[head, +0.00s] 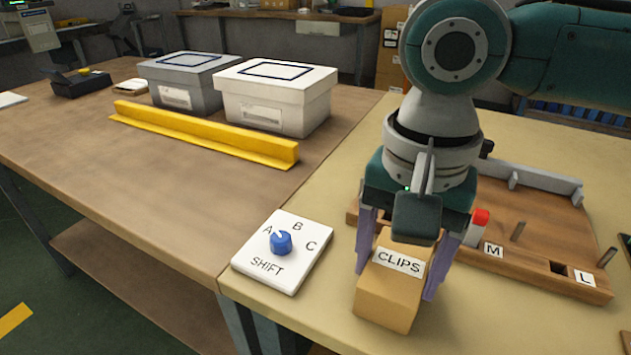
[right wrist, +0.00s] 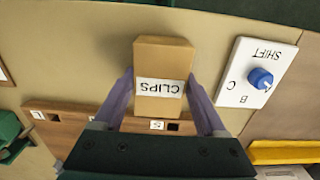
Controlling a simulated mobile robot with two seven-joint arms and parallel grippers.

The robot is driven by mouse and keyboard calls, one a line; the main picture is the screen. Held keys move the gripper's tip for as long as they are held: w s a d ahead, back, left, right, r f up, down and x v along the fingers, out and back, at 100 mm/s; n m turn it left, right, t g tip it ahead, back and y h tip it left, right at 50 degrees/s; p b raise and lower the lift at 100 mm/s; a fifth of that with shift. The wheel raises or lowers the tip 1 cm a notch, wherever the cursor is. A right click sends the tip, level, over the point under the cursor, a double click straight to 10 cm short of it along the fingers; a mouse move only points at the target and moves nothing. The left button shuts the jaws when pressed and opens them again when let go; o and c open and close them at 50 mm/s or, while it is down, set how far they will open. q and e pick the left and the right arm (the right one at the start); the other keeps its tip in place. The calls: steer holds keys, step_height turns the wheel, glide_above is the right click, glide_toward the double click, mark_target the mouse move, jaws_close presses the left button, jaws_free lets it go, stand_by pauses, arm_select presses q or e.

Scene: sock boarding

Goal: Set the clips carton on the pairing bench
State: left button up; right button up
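The clips carton (head: 389,292) is a small tan box with a white CLIPS label. It is over the cream-topped bench (head: 345,145) near its front edge. My right gripper (head: 405,265) points down with one purple finger on each side of the carton. In the right wrist view the fingertips meet the sides of the carton (right wrist: 164,60), so the gripper is shut on it. I cannot tell whether the carton's base touches the bench top. A brown-topped bench (head: 170,210) adjoins on the left. No label shows which bench is the pairing bench. My left gripper is out of view.
The SHIFT dial plate (head: 283,265) lies just left of the carton. A wooden board (head: 535,235) with pegs and size labels lies behind and right. On the brown bench, a yellow rail (head: 200,135) stands before a grey box (head: 187,82) and a white box (head: 276,100); its front is clear.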

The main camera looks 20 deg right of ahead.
mark_target(398, 262)
steer(key=o, duration=0.4)
steer(key=shift+c, duration=0.2)
steer(key=shift+r, duration=0.2)
step_height(398, 262, up, 12)
steer(key=p, duration=0.4)
steer(key=s+a+f+n+t+y, duration=0.3)
steer(key=s+a+f+n, duration=0.35)
steer(key=a+n, duration=0.25)
steer(key=s+d+f+n+h, duration=0.2)
steer(key=s+d+f, duration=0.1)
steer(key=s+d, duration=0.4)
steer(key=shift+d+n+t+h, duration=0.3)
steer(key=shift+d+n+h, duration=0.1)
steer(key=shift+d, duration=0.65)
